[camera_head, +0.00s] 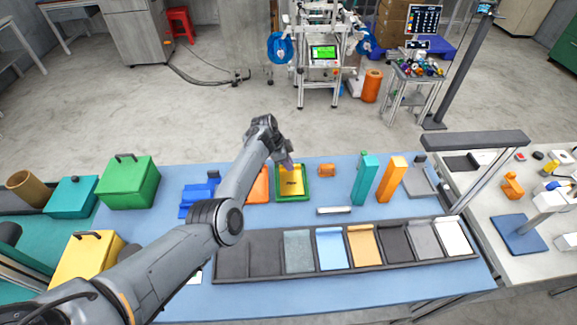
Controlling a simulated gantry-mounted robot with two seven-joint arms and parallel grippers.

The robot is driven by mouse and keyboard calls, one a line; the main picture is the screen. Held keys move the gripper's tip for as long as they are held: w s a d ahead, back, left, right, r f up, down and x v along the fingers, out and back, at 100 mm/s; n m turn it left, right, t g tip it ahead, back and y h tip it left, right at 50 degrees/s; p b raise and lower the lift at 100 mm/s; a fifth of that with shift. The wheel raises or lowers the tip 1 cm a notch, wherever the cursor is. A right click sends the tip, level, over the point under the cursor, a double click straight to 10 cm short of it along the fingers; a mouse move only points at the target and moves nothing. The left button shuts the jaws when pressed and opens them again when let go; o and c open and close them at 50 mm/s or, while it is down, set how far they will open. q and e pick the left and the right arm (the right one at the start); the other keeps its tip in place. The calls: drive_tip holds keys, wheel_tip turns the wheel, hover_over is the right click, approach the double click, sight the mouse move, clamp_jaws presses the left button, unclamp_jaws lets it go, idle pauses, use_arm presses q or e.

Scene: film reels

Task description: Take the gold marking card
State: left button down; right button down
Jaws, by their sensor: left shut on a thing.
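The gold marking card (292,186) shows as a yellow-gold sheet with small dark print, within the outline of a green tray (308,193) on the blue table. My left gripper (288,167) reaches in from the left, with its fingertips at the card's far edge. It is shut on the card. The fingertips are small here and partly hide that edge, and I cannot tell whether the card is lifted off the tray. My right gripper is not in view.
An orange tray (259,186) lies left of the green one, partly behind my arm. Teal (366,180) and orange (391,180) upright holders stand farther right. A dark rack (277,278) of coloured panels runs along the front.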

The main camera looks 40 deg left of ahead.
use_arm(q)
wheel_tip(320, 180, up, 4)
drive_tip(key=shift+d+p, duration=0.15)
drive_tip(key=shift+p, duration=0.5)
drive_tip(key=s+d+r+p, duration=0.3)
drive_tip(key=s+d+r, duration=0.2)
drive_tip(key=d, duration=0.5)
drive_tip(key=shift+r, duration=0.7)
drive_tip(key=shift+d, duration=0.1)
drive_tip(key=c, duration=1.7)
unclamp_jaws()
clamp_jaws()
